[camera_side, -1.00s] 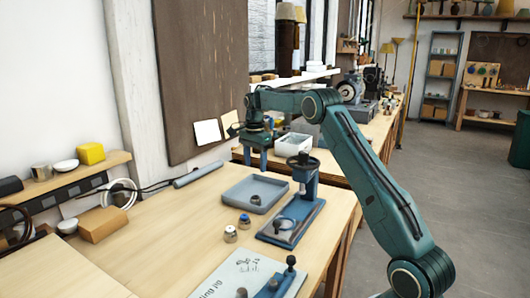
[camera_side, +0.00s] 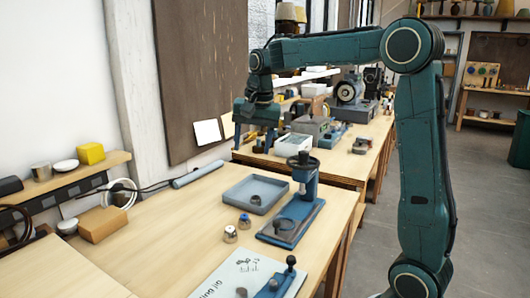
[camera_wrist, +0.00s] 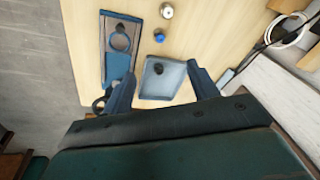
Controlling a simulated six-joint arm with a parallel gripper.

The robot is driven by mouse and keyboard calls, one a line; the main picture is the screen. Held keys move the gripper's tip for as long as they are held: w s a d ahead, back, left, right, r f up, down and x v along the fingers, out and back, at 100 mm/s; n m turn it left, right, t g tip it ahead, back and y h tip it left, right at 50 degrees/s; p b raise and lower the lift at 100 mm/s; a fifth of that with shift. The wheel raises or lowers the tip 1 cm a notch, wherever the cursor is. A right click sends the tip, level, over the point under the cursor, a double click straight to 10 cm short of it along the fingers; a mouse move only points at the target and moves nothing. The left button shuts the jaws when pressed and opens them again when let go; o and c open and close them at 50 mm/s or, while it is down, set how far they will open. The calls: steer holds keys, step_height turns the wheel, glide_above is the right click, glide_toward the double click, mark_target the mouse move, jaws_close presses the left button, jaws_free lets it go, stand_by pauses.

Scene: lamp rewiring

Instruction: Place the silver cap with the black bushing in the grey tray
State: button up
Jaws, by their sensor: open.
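The grey tray (camera_side: 232,196) lies on the near wooden bench, and it also shows in the wrist view (camera_wrist: 172,88). A small dark piece (camera_side: 255,200) sits inside it, also in the wrist view (camera_wrist: 158,69); whether it is a silver cap with a black bushing is too small to tell. On the bench outside the tray stand a silver cap with a blue top (camera_side: 244,221) and a plain silver cap (camera_side: 230,235). My gripper (camera_side: 254,143) is open and empty, raised behind the tray. Its two fingers (camera_wrist: 163,84) flank the tray in the wrist view, well above it.
A blue press with a handwheel (camera_side: 303,163) stands right of the tray. A blue fixture (camera_side: 278,283) and a printed sheet (camera_side: 240,265) lie at the front. A grey cylinder (camera_side: 197,177) and a cable lie at the wall side.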

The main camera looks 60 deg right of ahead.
steer(key=s+a+f+n+t, duration=0.1)
steer(key=s+a+n, duration=0.5)
steer(key=s, duration=0.6)
steer(key=s+a+f+n+t, duration=0.2)
steer(key=s+a+n, duration=0.4)
steer(key=s, duration=0.5)
steer(key=shift+s+a+f+y, duration=0.4)
steer(key=shift+a+f, duration=0.15)
steer(key=shift+f, duration=0.2)
